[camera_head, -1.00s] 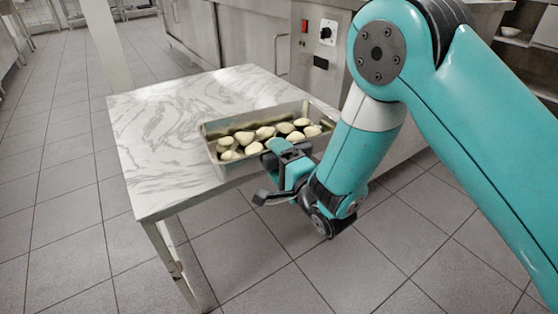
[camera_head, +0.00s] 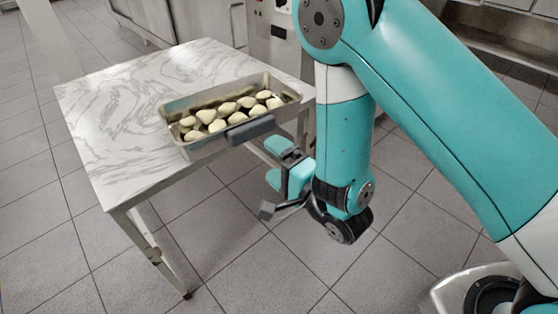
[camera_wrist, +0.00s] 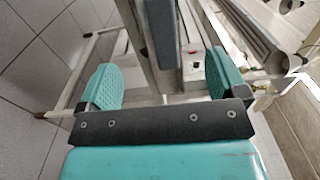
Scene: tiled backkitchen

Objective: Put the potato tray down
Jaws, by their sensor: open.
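The potato tray (camera_head: 192,154) is a metal tray with several pale potatoes (camera_head: 228,109) in it. It stands on the marble-topped table (camera_head: 100,110), at the table's near right edge. A dark grey handle (camera_head: 251,130) is on its near side. My gripper (camera_head: 277,162) is open and empty, just off the table edge, to the lower right of the handle and apart from it. In the wrist view, the two teal fingers (camera_wrist: 165,80) are spread wide. The dark handle (camera_wrist: 161,35) shows ahead between them.
The left and back of the tabletop are bare. The table's metal legs (camera_head: 150,250) stand on grey floor tiles. Steel kitchen units (camera_head: 180,20) stand behind the table, one with a control panel (camera_head: 278,22). Open floor lies in front of the table.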

